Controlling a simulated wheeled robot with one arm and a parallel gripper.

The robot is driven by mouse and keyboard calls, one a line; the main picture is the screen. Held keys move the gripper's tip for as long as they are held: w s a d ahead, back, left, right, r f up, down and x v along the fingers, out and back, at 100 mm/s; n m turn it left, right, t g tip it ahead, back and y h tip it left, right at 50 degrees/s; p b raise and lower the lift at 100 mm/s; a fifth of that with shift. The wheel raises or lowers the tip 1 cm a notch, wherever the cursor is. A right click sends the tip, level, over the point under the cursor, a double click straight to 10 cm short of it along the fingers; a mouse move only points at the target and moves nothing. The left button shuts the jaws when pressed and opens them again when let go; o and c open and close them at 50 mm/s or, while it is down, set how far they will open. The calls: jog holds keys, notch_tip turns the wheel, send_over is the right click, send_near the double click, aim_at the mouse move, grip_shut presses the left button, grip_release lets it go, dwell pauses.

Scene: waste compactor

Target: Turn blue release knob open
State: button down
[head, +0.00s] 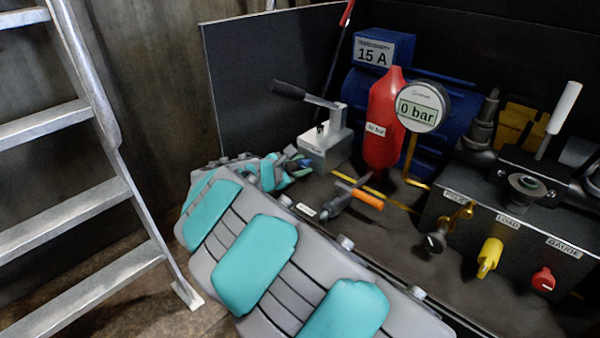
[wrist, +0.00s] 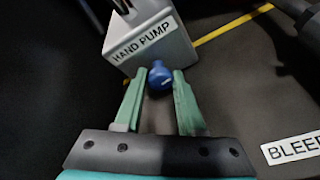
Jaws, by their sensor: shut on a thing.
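The blue release knob (wrist: 160,76) sits at the foot of the grey hand pump block (wrist: 150,42) in the wrist view. My gripper (wrist: 160,84) has its two green fingers on either side of the knob and is shut on it. In the head view the hand pump (head: 326,146) stands on the dark bench with its lever up to the left. My gripper (head: 296,166) reaches its lower left side there, and my arm largely hides the knob. How far the knob is turned cannot be told.
A red cylinder (head: 382,125) and a gauge reading 0 bar (head: 417,107) stand right of the pump. An orange-handled valve (head: 366,199) is close in front. A control box with a yellow knob (head: 490,256) and a red knob (head: 543,279) is at right. A ladder (head: 75,125) stands left.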

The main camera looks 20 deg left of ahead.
jog(key=shift+d+f+m+y+b, duration=0.15)
jog(key=shift+m+y+b, duration=0.15)
jog(key=shift+m+b, duration=0.4)
jog(key=c, duration=0.5)
grip_release()
jog(key=shift+s, duration=0.15)
jog(key=v, duration=0.7)
jog(key=shift+s+p, duration=0.35)
jog(key=shift+p, duration=0.05)
